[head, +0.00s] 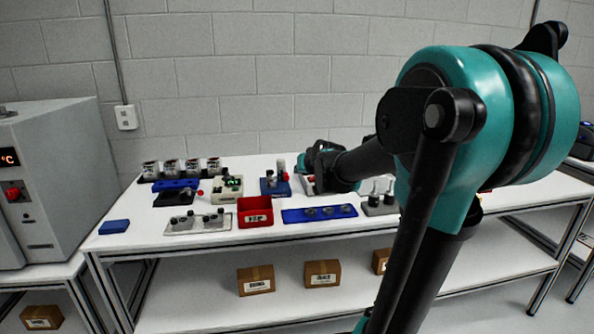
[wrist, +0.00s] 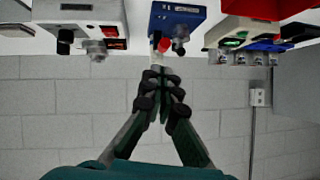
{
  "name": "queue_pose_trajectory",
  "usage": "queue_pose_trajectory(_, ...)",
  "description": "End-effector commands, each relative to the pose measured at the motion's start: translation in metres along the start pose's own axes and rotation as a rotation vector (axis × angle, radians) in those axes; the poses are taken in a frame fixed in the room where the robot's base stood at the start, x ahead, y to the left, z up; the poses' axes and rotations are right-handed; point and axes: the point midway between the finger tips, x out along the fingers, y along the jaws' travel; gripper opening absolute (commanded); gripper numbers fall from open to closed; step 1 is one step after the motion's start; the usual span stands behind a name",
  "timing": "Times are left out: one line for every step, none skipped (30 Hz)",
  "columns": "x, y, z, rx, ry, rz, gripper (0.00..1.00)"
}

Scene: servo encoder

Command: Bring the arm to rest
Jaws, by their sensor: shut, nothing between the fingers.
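My gripper (wrist: 159,78) shows in the wrist view with its dark fingers together and nothing between them. In that view, which looks upside down, the fingertips point towards a blue block device (wrist: 178,18) with a red-tipped post. I cannot tell whether they touch it. In the head view my arm reaches from the right over the white table (head: 215,245), and its far end is near the same blue device (head: 275,186) at the back. My own arm links hide the finger details there.
A red bin (head: 255,212), a blue tray with round parts (head: 320,213), a grey plate with knobs (head: 198,221) and a row of jars (head: 180,168) stand on the table. A blue block (head: 114,226) lies front left. The brick wall is behind; a grey oven (head: 55,180) is left.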

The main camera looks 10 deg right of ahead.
Motion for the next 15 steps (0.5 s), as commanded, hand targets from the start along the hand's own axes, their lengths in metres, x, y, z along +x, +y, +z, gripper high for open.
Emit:
queue_pose_trajectory(-0.001, 0.000, 0.004, -0.001, -0.006, 0.000, 0.00)
queue_pose_trajectory(-0.002, 0.000, 0.008, -0.003, -0.014, 0.001, 0.00)
queue_pose_trajectory(-0.005, 0.000, 0.017, -0.007, -0.030, 0.002, 0.00)
queue_pose_trajectory(-0.007, 0.001, 0.027, -0.010, -0.047, 0.003, 0.00)
queue_pose_trajectory(-0.011, 0.001, 0.039, -0.014, -0.067, 0.005, 0.00)
queue_pose_trajectory(-0.017, 0.002, 0.058, -0.021, -0.102, 0.010, 0.00)
queue_pose_trajectory(-0.022, 0.003, 0.075, -0.026, -0.132, 0.013, 0.00)
queue_pose_trajectory(-0.028, 0.005, 0.093, -0.032, -0.164, 0.019, 0.00)
queue_pose_trajectory(-0.036, 0.007, 0.119, -0.039, -0.210, 0.027, 0.00)
queue_pose_trajectory(-0.044, 0.009, 0.139, -0.046, -0.246, 0.035, 0.00)
queue_pose_trajectory(-0.051, 0.012, 0.159, -0.050, -0.282, 0.043, 0.00)
queue_pose_trajectory(-0.062, 0.015, 0.184, -0.056, -0.329, 0.055, 0.00)
queue_pose_trajectory(-0.070, 0.018, 0.203, -0.062, -0.363, 0.065, 0.00)
queue_pose_trajectory(-0.078, 0.021, 0.221, -0.065, -0.396, 0.075, 0.00)
queue_pose_trajectory(-0.089, 0.025, 0.244, -0.069, -0.438, 0.090, 0.00)
